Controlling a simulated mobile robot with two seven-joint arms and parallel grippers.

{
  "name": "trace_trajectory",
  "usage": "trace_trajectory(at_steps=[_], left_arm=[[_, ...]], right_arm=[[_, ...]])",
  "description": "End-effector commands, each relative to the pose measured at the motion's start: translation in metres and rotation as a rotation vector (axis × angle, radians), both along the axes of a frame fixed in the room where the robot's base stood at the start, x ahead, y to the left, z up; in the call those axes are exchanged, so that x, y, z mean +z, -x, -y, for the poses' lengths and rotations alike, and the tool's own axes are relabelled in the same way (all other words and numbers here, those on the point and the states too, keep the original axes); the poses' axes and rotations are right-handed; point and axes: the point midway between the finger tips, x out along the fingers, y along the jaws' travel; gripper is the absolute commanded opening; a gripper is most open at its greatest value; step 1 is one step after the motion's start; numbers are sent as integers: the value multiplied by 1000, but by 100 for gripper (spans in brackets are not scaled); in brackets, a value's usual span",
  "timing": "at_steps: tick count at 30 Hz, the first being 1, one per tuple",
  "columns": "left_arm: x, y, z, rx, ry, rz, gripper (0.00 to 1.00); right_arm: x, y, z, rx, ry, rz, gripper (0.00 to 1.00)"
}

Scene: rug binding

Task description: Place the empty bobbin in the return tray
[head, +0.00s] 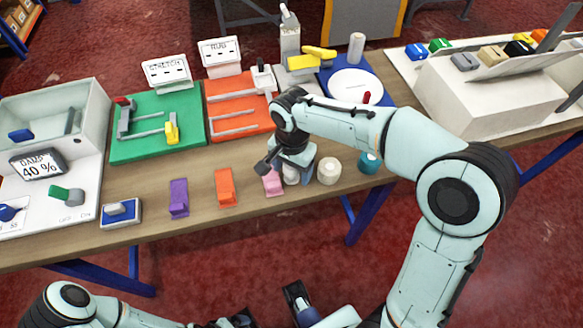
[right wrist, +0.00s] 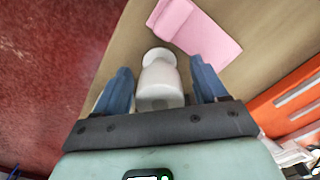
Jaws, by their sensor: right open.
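The white bobbin (right wrist: 159,78) stands out between the blue fingers of my right gripper (right wrist: 160,70) in the right wrist view. The fingers are open on either side of it, with visible gaps. In the head view my right gripper (head: 287,170) is low at the table's front edge, and the bobbin (head: 291,176) is partly hidden by it. A pink block (right wrist: 195,32) lies close beside the bobbin; it also shows in the head view (head: 272,181). I cannot tell which container is the return tray.
A white roll (head: 329,171) and a teal roll (head: 369,162) stand right of the gripper. Orange (head: 225,187) and purple (head: 179,198) blocks lie left. Behind are a green board (head: 150,148), an orange board (head: 238,105) and a blue mat (head: 381,73) under a white disc.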

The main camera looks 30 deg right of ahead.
Motion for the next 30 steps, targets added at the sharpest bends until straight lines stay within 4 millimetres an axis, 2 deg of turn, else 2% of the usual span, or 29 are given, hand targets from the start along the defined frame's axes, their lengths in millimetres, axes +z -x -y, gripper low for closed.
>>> trace_trajectory(at_steps=[3,4,9,11,12,22,26,30], left_arm=[[0,0,0,0,0,0,98],[0,0,0,0,0,0,98],[0,0,0,0,0,-1,98],[0,0,0,0,0,-1,98],[0,0,0,0,0,-1,98],[2,1,0,-1,1,-3,98],[5,2,0,-2,2,-7,98],[10,4,1,-3,3,-14,98]], right_arm=[[0,0,0,0,0,0,72],[0,0,0,0,0,0,65],[1,0,0,0,0,0,13],[1,0,0,0,0,0,13],[1,0,0,0,0,0,8],[9,-1,0,0,0,2,8],[25,-1,0,0,0,4,8],[55,-1,0,-1,-1,7,8]])
